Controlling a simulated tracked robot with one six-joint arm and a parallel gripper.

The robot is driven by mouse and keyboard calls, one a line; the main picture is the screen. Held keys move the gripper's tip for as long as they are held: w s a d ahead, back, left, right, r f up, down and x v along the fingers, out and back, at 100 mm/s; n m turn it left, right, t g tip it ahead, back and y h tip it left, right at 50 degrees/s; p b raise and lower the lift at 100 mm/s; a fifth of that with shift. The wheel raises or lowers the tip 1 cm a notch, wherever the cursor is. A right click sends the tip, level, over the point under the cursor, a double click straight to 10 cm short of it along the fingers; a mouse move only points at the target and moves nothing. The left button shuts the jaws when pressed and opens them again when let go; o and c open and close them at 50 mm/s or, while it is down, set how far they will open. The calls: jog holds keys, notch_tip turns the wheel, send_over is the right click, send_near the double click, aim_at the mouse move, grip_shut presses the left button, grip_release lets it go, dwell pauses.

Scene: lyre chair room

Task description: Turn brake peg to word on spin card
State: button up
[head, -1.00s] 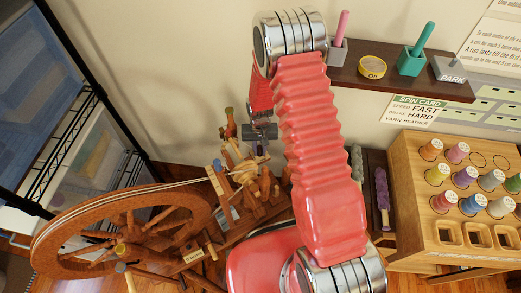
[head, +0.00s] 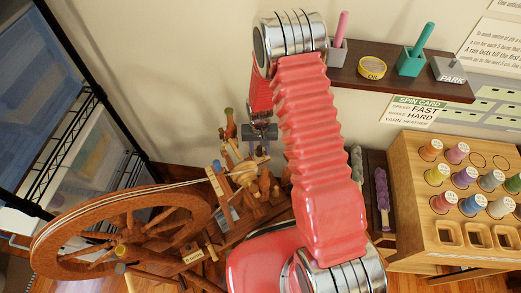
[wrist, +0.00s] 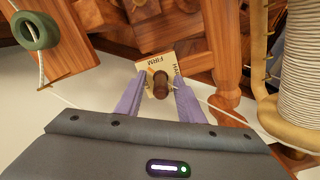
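The brake peg (wrist: 160,82) is a dark brown knob on a small pale plate (wrist: 147,70) in the wrist view. The plate reads FIRM along its far edge; lettering on its right side is partly hidden by a finger. My gripper (wrist: 159,78) is open, its two purple fingers on either side of the peg, with a gap showing on each side. The spin card (head: 415,111) on the wall in the head view reads SPEED FAST and HARD, with YARN HEATHER below.
In the wrist view, a wound bobbin (wrist: 300,75) is at right and a green ring (wrist: 35,30) with thread at left. In the head view, a wooden bobbin rack (head: 410,170) stands at right, below a wall shelf (head: 390,82). A black wire rack (head: 110,110) stands at left.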

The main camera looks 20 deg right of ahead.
aim_at(260, 147)
jog(key=shift+r, duration=0.1)
notch_tip(260, 147, up, 14)
jog(key=shift+f, duration=0.25)
dwell(0.5)
jog(key=shift+s, duration=0.1)
dwell(0.4)
jog(key=s+r+n+t, duration=0.1)
jog(key=s+r+t, duration=0.1)
jog(key=s+r, duration=1)
jog(key=s+r+n+t, duration=0.1)
jog(key=s+r+t, duration=0.2)
jog(key=s+r, duration=0.9)
jog(key=shift+d+r+n+t, duration=0.15)
jog(key=shift+r+n+t, duration=0.15)
jog(key=shift+r, duration=3.6)
